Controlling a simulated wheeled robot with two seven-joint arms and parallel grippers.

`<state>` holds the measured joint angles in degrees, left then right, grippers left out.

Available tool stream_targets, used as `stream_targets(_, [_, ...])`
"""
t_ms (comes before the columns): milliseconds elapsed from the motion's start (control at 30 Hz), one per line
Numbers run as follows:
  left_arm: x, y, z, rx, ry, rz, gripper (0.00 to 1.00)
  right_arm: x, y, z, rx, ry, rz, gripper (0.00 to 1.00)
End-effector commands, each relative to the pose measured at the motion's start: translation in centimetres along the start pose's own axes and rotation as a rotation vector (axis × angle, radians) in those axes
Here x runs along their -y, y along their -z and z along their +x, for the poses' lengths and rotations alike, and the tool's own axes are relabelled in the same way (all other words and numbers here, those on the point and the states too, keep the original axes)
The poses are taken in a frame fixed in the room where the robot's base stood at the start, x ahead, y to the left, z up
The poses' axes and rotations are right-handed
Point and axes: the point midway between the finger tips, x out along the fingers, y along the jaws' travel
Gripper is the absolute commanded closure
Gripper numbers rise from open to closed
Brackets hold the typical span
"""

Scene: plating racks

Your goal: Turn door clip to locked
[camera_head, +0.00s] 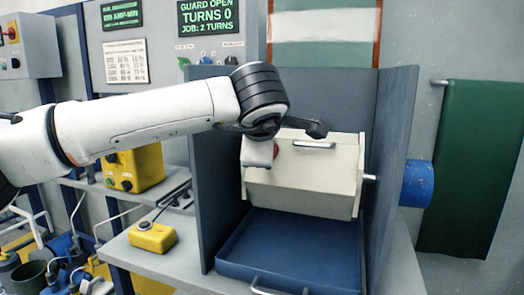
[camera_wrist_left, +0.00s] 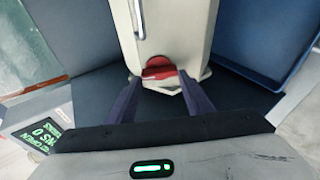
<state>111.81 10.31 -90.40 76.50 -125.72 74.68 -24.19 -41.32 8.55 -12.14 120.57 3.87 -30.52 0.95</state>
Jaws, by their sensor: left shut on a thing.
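The red door clip (camera_wrist_left: 161,70) sits at the end of the cream box (camera_wrist_left: 185,25) in the left wrist view. In the head view a small red part of the clip (camera_head: 276,149) shows beside my wrist. My left gripper (camera_wrist_left: 159,79) has its two dark fingers on either side of the clip and is shut on it. In the head view my wrist hides the fingers. The cream box (camera_head: 300,185) hangs tilted inside the blue-grey housing, with a metal handle (camera_head: 314,145) near its top. My right gripper is in neither view.
A blue tray (camera_head: 290,255) lies under the box. Housing walls (camera_head: 393,130) stand on both sides. A sign (camera_head: 208,17) reads guard open, turns 0, job 2 turns. A yellow control box (camera_head: 152,237) sits on the bench to the left.

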Motion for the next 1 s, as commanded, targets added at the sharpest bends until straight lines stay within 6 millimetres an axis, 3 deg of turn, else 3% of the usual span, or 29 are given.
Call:
stream_targets(733, [0.05, -0.20, -0.07, 0.005, -0.022, 0.082, 0.76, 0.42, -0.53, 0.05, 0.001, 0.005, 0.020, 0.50])
stream_targets(767, [0.05, -0.20, -0.07, 0.005, -0.022, 0.082, 0.48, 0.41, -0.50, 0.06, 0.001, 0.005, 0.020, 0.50])
stream_targets(800, [0.05, -0.20, -0.07, 0.005, -0.022, 0.082, 0.41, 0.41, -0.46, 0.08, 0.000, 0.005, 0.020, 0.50])
stream_targets(867, [0.05, -0.17, -0.06, 0.004, -0.021, 0.081, 0.34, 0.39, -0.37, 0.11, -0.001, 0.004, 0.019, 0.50])
stream_targets(1000, [0.04, -0.11, -0.04, 0.003, -0.021, 0.079, 0.34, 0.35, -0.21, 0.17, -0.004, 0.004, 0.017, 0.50])
